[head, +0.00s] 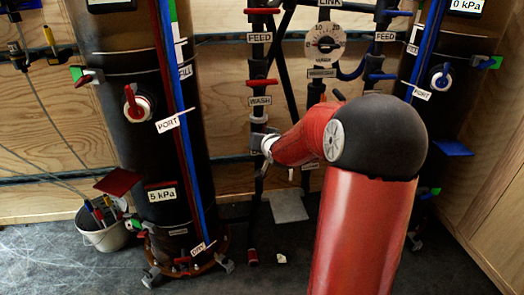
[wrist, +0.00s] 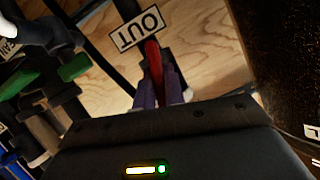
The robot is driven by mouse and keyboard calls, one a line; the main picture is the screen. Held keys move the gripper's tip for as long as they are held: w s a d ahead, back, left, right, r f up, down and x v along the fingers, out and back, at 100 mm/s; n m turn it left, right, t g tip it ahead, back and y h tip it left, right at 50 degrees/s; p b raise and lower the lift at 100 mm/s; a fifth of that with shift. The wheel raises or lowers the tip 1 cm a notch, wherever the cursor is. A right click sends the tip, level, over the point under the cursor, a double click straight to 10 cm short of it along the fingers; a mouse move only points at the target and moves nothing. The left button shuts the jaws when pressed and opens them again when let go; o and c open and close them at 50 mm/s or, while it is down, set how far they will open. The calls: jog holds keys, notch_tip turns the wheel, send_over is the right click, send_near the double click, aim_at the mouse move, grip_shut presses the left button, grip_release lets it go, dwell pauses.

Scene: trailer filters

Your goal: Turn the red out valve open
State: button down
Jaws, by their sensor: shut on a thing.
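The red out valve handle (wrist: 153,58) shows in the wrist view as a narrow red lever, next to an upside-down OUT label (wrist: 137,29). My gripper (wrist: 162,82) is shut on this lever, with a finger on either side of it. The lower part of the lever is hidden between the fingers. In the head view my red arm reaches in among the pipes between the two dark tanks. I cannot make out the fingertips or the held lever there.
The wrist view shows green handles (wrist: 75,68) on pipe fittings at left and a dark tank (wrist: 285,60) close at right. A bucket (head: 105,232) stands at lower left.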

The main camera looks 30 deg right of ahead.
jog(key=shift+f+n+h+b, duration=0.3)
jog(key=shift+n+h+b, duration=0.45)
jog(key=shift+b, duration=2.1)
jog(key=shift+r+n+g+b, duration=0.3)
jog(key=shift+n+b, duration=0.15)
jog(key=shift+b, duration=0.45)
jog(key=c, duration=1.5)
grip_release()
jog(key=shift+s+r, duration=0.2)
jog(key=shift+s, duration=0.05)
jog(key=p+v, duration=0.4)
jog(key=v, duration=0.3)
jog(key=shift+s+a+f, duration=0.1)
jog(key=shift+s, duration=0.05)
